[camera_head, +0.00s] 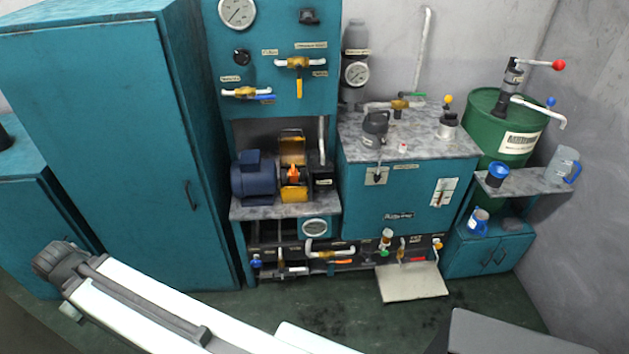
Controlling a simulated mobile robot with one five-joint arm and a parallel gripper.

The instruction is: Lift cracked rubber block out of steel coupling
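A blue electric motor (254,178) sits on the grey bench at the centre left. Right beside it stands a yellow housing (292,147), open toward me. Inside it shows a small orange-red piece (293,172), which may be the rubber block. The steel coupling cannot be made out at this size, nor can any crack. A dark pump-like unit (322,178) stands to the right of the housing. My white and grey arm crosses the lower left, well in front of the bench. My gripper's fingers do not show.
A teal cabinet (110,140) rises left of the bench. Gauges and yellow valves (300,63) are on the panel above it. A teal tank (405,195) and a green drum (505,125) stand to the right. A pale tray (412,283) lies low in front. Dark floor is open between.

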